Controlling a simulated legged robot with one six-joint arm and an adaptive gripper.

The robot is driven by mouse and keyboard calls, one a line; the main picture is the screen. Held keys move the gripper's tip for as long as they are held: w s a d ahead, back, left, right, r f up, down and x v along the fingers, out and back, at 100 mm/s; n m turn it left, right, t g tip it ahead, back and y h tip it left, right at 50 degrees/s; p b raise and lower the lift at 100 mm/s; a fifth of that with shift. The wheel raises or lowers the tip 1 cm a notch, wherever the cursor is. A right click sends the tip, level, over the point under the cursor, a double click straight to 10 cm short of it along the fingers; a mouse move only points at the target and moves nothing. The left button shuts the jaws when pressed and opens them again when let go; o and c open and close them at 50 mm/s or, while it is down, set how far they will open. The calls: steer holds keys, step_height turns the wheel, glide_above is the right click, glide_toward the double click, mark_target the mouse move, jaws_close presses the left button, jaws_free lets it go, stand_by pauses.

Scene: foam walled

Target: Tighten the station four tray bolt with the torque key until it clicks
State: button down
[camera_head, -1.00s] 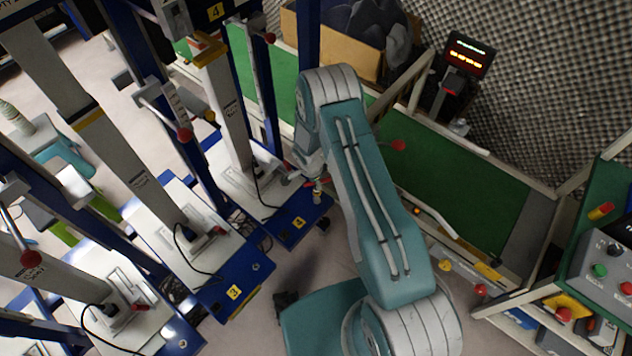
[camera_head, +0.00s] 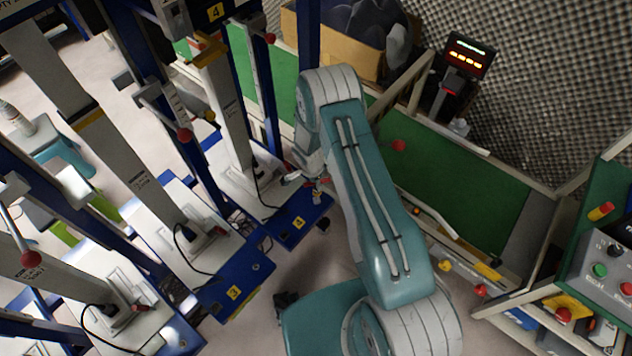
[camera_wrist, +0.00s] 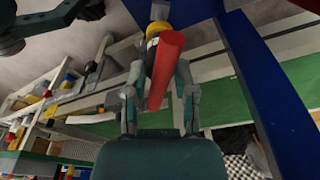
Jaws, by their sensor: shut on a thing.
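My gripper (camera_wrist: 160,105) is shut on the torque key (camera_wrist: 165,62), a red-handled tool, in the wrist view. The handle slants between the fingers, and its far end meets a dark and yellow part. In the head view, my gripper (camera_head: 316,180) is at the right edge of the station four tray (camera_head: 300,222), a blue tray front with a yellow "4" label. A small bit of red shows at the gripper there. The bolt is not clearly visible, so I cannot tell how the key sits on it.
Station three (camera_head: 235,292) stands to the left with its own blue front. A green conveyor (camera_head: 460,195) with pale rails runs behind and right of my arm. A lit display (camera_head: 468,55) stands at the back. A button box (camera_head: 610,275) is at the far right.

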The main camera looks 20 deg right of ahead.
steer(key=shift+r, duration=0.15)
steer(key=shift+r, duration=1.05)
steer(key=shift+r, duration=2.5)
